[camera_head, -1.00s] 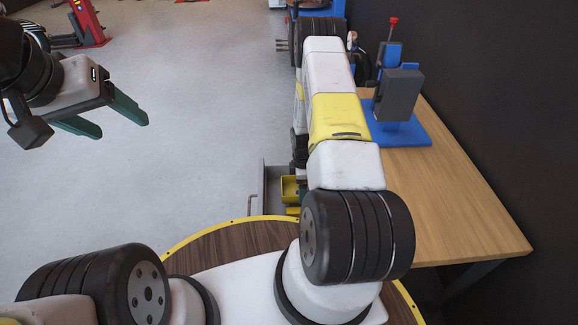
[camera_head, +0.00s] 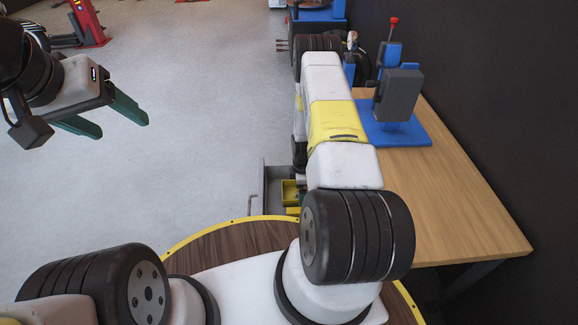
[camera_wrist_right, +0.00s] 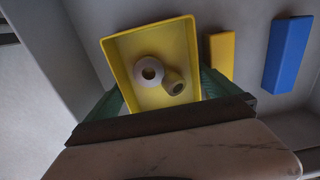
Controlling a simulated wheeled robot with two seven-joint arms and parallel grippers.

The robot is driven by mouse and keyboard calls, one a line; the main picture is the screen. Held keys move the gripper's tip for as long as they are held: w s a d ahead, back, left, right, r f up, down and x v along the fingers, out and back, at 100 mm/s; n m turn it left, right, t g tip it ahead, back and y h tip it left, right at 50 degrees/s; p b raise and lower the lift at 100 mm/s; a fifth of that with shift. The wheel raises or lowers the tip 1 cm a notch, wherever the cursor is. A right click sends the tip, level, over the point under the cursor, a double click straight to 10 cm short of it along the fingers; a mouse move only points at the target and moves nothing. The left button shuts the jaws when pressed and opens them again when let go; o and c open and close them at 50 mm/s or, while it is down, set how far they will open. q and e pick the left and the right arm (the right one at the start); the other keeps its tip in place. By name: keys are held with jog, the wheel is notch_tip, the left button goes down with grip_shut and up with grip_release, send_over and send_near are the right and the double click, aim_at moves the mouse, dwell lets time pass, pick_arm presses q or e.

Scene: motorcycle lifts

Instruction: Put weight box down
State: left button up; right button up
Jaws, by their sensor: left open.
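The weight box is a small yellow open box (camera_wrist_right: 120,62) in the right wrist view, with round weights (camera_wrist_right: 150,70) inside. My right gripper (camera_wrist_right: 162,95) has one green finger along each side of it and appears shut on it. In the head view a yellow part of it (camera_head: 289,193) shows beside my right arm; my arm hides the right gripper there. Whether the box touches the surface below cannot be told. My left gripper (camera_head: 122,118) is open and empty, high over the floor at the left.
Below the box is a grey walled container (camera_head: 272,178), with a yellow block (camera_wrist_right: 221,55) and a blue block (camera_wrist_right: 287,52) to the right of the box. A wooden table (camera_head: 440,190) with a blue-based device (camera_head: 398,95) stands right of my right arm.

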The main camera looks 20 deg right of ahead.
jog(key=s+a+r+m+t, duration=0.1)
jog(key=a+r+m, duration=0.1)
jog(key=r, duration=1.2)
jog(key=a+r+m+t, duration=0.1)
jog(key=a+r+m, duration=0.1)
jog(key=r, duration=1.2)
jog(key=s+a+r+m+t, duration=0.1)
jog(key=a+r+m, duration=0.15)
jog(key=r, duration=1.05)
jog(key=s+a+r+m+t+y, duration=0.1)
jog(key=s+a+r+m, duration=0.2)
jog(key=s+r, duration=0.6)
jog(key=s+a+r+m+t+y, duration=0.1)
jog(key=s+a+r+m+t, duration=0.1)
jog(key=s+r+m, duration=0.3)
jog(key=s+a+r, duration=0.1)
jog(key=s+r, duration=0.3)
jog(key=s, duration=0.3)
jog(key=shift+a, duration=0.15)
jog(key=shift+s, duration=0.2)
